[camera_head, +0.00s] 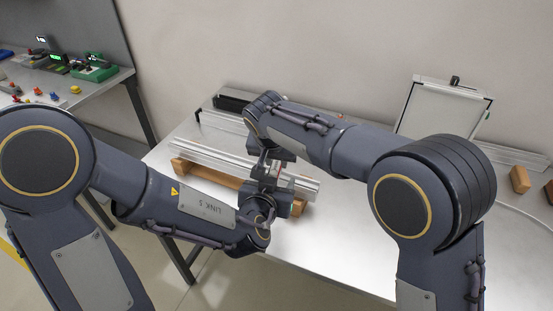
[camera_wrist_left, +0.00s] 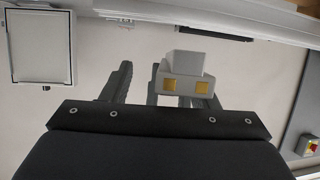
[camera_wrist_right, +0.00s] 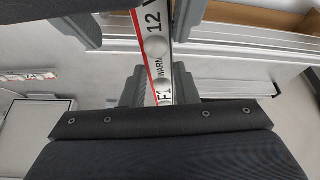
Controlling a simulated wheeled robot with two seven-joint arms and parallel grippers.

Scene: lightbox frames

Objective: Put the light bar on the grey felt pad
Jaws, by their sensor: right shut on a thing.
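The light bar (camera_wrist_right: 160,50) is a slim strip with a red-edged white label in the right wrist view. My right gripper (camera_head: 264,160) is shut on it; its fingers (camera_wrist_right: 158,88) press on both sides. The light bar's pale end block with two gold contacts (camera_wrist_left: 185,86) shows in the left wrist view. My left gripper (camera_head: 270,205) is close to my right one, with its fingers apart around the bar. Its fingers also show at the top of the right wrist view (camera_wrist_right: 135,20), with a gap beside the bar. I cannot make out the grey felt pad.
Long aluminium rails (camera_head: 205,158) and a wooden bar (camera_head: 205,176) lie on the table beneath the grippers. A framed panel (camera_head: 440,110) stands at the back right. Wooden blocks (camera_head: 519,179) are at the right. The right front table top (camera_head: 325,240) is clear.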

